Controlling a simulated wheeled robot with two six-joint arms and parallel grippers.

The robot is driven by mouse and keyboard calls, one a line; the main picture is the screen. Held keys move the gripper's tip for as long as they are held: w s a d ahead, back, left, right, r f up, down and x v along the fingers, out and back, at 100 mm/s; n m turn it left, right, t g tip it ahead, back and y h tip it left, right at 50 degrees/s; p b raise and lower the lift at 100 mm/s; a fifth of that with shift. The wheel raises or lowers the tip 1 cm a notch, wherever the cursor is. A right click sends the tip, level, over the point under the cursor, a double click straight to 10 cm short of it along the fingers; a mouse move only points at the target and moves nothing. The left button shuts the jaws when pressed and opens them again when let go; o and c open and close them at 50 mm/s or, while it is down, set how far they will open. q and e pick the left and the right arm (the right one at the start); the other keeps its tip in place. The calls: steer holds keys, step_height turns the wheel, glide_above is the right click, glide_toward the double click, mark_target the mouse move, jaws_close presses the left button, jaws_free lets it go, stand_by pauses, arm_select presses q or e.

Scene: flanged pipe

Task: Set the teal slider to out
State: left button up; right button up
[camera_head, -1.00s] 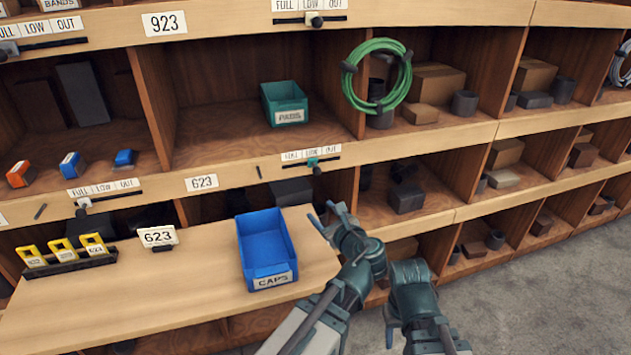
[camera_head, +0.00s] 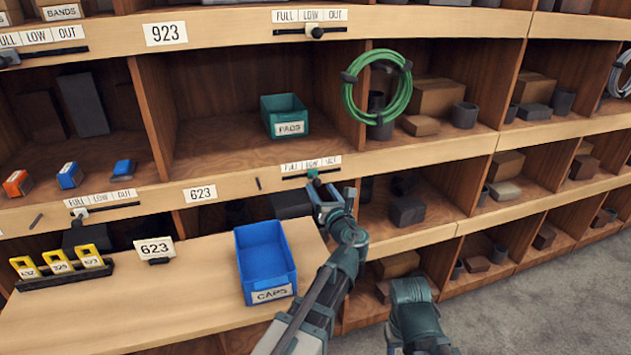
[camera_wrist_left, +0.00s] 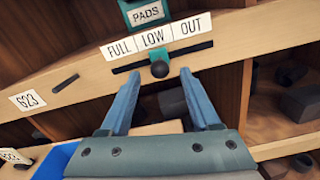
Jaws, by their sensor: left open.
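The teal slider (camera_head: 312,174) sits on a black track on the shelf edge, under the word LOW on its FULL / LOW / OUT label (camera_head: 311,164). In the left wrist view the slider's dark round knob (camera_wrist_left: 160,69) points out toward me, with teal behind it. My left gripper (camera_head: 329,188) is open just in front of and below the slider. In the left wrist view its two blue fingers (camera_wrist_left: 159,80) stand either side of the knob, with gaps; I cannot tell how deep the knob is between them. My right gripper is not clearly visible.
A teal PADS bin (camera_head: 285,116) stands in the compartment above the slider. A blue CAPS bin (camera_head: 265,262) stands on the wooden ledge at lower left. A green hose coil (camera_head: 352,100) hangs to the right. Another FULL / LOW / OUT slider (camera_head: 84,212) is farther left.

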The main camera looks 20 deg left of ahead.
mark_target(319, 185)
arm_select(q)
steer(key=shift+x, duration=2.7)
jaws_close()
